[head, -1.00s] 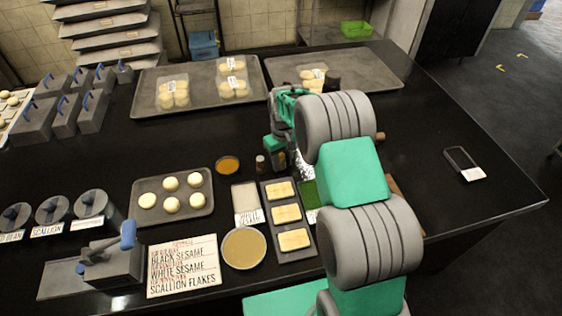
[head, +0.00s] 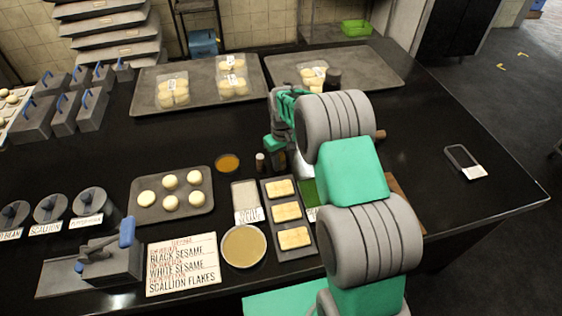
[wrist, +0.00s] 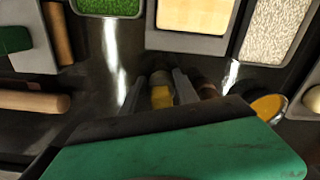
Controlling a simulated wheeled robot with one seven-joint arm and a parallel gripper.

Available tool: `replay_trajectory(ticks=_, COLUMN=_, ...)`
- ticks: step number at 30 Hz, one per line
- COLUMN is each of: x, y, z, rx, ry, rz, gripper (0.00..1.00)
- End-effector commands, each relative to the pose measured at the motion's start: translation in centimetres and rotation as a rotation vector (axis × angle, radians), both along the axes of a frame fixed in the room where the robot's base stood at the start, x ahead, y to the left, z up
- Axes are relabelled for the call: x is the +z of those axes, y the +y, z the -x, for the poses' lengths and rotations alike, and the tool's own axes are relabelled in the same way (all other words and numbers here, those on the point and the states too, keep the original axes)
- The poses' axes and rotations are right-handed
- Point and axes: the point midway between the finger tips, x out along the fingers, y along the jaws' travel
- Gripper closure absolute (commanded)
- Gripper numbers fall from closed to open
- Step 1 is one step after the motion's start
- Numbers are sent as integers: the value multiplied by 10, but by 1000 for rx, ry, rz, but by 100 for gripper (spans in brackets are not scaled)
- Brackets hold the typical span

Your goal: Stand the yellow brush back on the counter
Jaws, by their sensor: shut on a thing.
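The yellow brush (wrist: 161,96) shows only as a short yellow piece between my fingers in the wrist view. My gripper (wrist: 165,88) is shut on it. In the head view my gripper (head: 276,155) is low over the black counter (head: 385,180), just right of a small brown-topped container (head: 260,162). The brush cannot be made out clearly there. Whether its lower end touches the counter is hidden.
An orange-filled bowl (head: 227,163) is left of my gripper. A tray with pale rectangular pieces (head: 291,237), a white sesame container (head: 246,196) and a green-filled container (wrist: 110,6) are close by. A wooden rod (wrist: 35,101) lies beside the gripper.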

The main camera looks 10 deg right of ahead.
Motion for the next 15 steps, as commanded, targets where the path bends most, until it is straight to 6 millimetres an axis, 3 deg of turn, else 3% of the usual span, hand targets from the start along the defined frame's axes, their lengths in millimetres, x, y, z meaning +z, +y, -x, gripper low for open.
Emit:
replay_trajectory(ticks=1, x=0, y=0, z=0, rx=0, ry=0, rz=0, gripper=99)
replay_trajectory(ticks=2, x=0, y=0, z=0, rx=0, ry=0, rz=0, gripper=63)
replay_trajectory(ticks=11, x=0, y=0, z=0, rx=0, ry=0, rz=0, gripper=38)
replay_trajectory(ticks=15, x=0, y=0, z=0, rx=0, ry=0, rz=0, gripper=38)
